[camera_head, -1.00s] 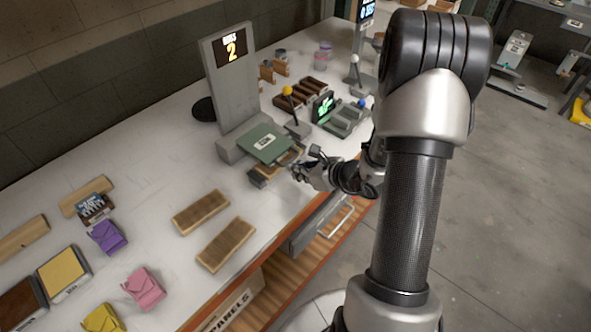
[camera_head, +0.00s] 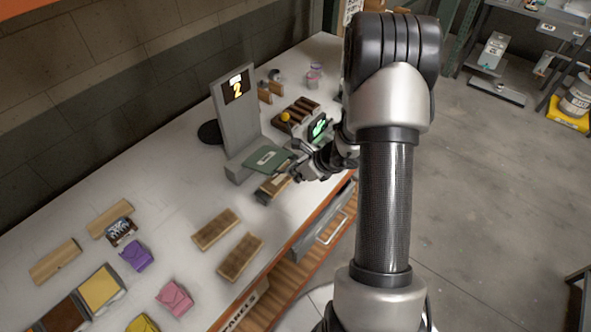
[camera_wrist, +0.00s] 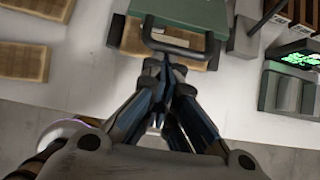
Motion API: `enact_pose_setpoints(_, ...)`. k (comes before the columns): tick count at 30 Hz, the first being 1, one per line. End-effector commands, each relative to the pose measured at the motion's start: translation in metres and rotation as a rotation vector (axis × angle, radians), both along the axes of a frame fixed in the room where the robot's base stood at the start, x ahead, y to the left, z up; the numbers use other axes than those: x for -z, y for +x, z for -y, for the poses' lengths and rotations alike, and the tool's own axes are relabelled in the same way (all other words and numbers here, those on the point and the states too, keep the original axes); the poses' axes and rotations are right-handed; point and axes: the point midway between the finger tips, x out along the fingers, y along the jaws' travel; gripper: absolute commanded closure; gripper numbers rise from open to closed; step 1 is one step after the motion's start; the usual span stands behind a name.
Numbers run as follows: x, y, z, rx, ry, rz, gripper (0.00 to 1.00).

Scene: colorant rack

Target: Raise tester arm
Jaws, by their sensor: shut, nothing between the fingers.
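The tester has a tall grey panel with a lit "2" display (camera_head: 237,88) and a green arm plate (camera_head: 266,159) in front of it. In the wrist view the green plate (camera_wrist: 180,12) is at the top, with a dark loop handle (camera_wrist: 178,47) on its near edge. A wooden panel (camera_head: 273,187) lies below the plate. My gripper (camera_wrist: 166,62) is shut and empty, its fingertips at or just under the handle bar; I cannot tell whether they touch it. In the head view my gripper (camera_head: 293,173) is at the plate's right end.
A yellow-knobbed lever (camera_head: 285,117) and a small green-lit screen (camera_head: 318,128) stand behind my gripper. Two wooden panels (camera_head: 216,229) (camera_head: 240,257), a purple packet (camera_head: 136,255) and a pink packet (camera_head: 174,297) lie on the bench.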

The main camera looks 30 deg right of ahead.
Motion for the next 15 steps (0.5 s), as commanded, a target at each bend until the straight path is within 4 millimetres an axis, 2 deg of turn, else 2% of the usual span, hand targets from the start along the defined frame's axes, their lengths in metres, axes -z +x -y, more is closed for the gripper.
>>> enact_pose_setpoints(1,-0.017,0.004,-0.002,-0.005,-0.009,-0.022,1.00)
enact_pose_setpoints(7,-0.040,0.012,-0.005,-0.007,-0.051,-0.130,1.00)
enact_pose_setpoints(15,-0.072,0.029,-0.010,-0.003,-0.046,-0.126,1.00)
